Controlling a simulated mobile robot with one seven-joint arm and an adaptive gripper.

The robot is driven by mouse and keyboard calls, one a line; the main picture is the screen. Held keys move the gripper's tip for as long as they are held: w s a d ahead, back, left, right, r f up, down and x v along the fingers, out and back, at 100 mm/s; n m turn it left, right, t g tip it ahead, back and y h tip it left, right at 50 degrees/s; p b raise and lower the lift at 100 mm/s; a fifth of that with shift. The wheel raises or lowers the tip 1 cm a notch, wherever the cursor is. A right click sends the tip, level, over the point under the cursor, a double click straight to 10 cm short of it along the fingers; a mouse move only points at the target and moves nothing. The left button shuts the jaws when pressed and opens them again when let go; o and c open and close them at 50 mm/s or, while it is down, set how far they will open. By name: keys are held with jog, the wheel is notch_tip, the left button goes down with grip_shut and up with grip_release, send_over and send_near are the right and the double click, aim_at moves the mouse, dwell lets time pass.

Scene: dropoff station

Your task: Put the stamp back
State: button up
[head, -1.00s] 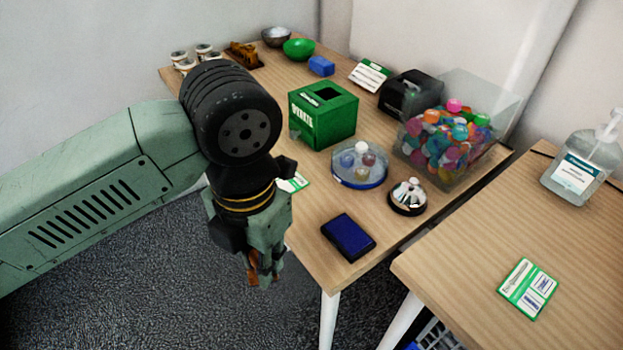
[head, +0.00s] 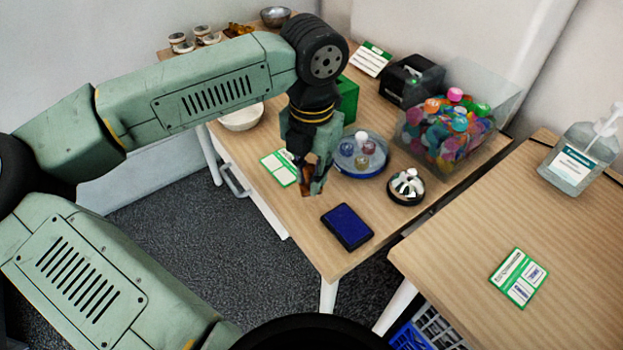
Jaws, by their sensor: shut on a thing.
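My gripper (head: 311,180) is shut on a small brown-orange thing, probably the stamp (head: 306,190), mostly hidden between the fingers. It points down over the wooden table (head: 290,222), behind and to the left of the dark blue ink pad (head: 347,226). The height of the held thing above the table is hard to tell. A round tray (head: 360,169) with several small bottles stands just right of my gripper. A small round black holder (head: 406,187) with white items stands farther right.
A green-and-white card (head: 279,168) lies left of my gripper. A white bowl (head: 241,117) is behind it. My arm partly hides the green box (head: 347,98). A clear bin (head: 452,126) of colourful pieces stands at right. A gap separates the second table (head: 450,250).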

jog(key=f, duration=0.2)
jog(key=f+p, duration=0.1)
jog(key=shift+w+d, duration=0.15)
jog(key=shift+w, duration=0.1)
jog(key=shift+f, duration=0.3)
jog(key=shift+f+b, duration=0.25)
jog(key=shift+b, duration=0.15)
jog(key=o, duration=0.9)
jog(key=shift+r, duration=0.1)
jog(key=shift+r, duration=0.15)
